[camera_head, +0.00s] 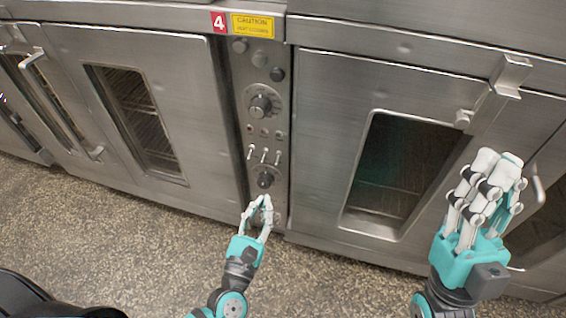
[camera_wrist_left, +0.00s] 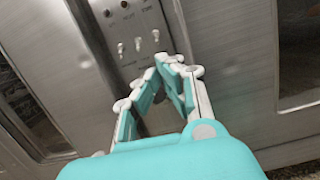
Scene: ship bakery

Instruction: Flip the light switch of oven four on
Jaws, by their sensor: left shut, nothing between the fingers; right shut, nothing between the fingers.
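The control panel of oven four (camera_head: 283,135) is a narrow steel strip under a red label with a 4 (camera_head: 219,22). A row of small toggle switches (camera_head: 264,155) sits on it between a large knob (camera_head: 260,106) and a lower knob (camera_head: 265,180). The switches also show in the left wrist view (camera_wrist_left: 138,43), under lettering too small to read. My left gripper (camera_head: 263,199) is shut and empty, its tips just below the lower knob, under the switches; they hide part of the panel. My right gripper (camera_head: 500,158) is shut and empty before the right oven door.
Steel oven doors with windows stand left (camera_head: 145,120) and right (camera_head: 400,165) of the panel. A handle latch (camera_head: 510,75) juts out at the upper right. A yellow caution label (camera_head: 253,26) is above the panel. The speckled floor (camera_head: 130,240) in front is clear.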

